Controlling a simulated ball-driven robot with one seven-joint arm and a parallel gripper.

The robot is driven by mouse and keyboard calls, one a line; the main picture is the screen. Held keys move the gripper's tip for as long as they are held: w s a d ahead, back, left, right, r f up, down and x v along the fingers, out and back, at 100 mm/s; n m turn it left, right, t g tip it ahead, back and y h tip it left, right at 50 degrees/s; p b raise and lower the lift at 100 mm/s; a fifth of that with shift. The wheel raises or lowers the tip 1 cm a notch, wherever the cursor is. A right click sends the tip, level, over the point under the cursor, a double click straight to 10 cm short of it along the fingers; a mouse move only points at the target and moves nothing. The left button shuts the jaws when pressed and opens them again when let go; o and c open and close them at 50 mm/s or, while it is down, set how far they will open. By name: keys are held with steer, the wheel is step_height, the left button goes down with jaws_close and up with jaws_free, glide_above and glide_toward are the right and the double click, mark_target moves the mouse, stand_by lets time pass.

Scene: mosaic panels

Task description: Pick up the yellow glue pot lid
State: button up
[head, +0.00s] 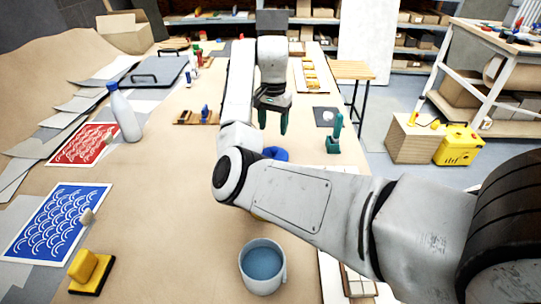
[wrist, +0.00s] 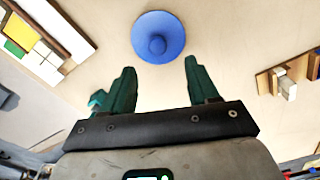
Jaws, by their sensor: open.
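My gripper (head: 273,124) is open and empty above the table, its two green fingers apart; they also show in the wrist view (wrist: 159,72). A round blue lid with a central knob (wrist: 158,40) lies on the table just beyond the fingertips in the wrist view. In the head view a blue thing (head: 276,153), likely the same lid, is partly hidden behind my arm. A small sliver of yellow (head: 257,217) shows under my arm's edge; the rest is hidden, so I cannot tell whether it is the yellow glue pot lid. No yellow lid shows in the wrist view.
A mug of blue liquid (head: 263,285) stands near the front. A green holder (head: 333,145) stands right. Mosaic panels (wrist: 45,45) line the right side in the head view.

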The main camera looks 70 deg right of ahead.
mark_target(274, 149)
step_height(274, 149, down, 3)
steer(key=shift+r, duration=0.2)
step_height(274, 149, down, 6)
steer(key=shift+s+r+p, duration=0.15)
steer(key=shift+r+p, duration=0.05)
steer(key=shift+p, duration=0.55)
steer(key=c, duration=1.1)
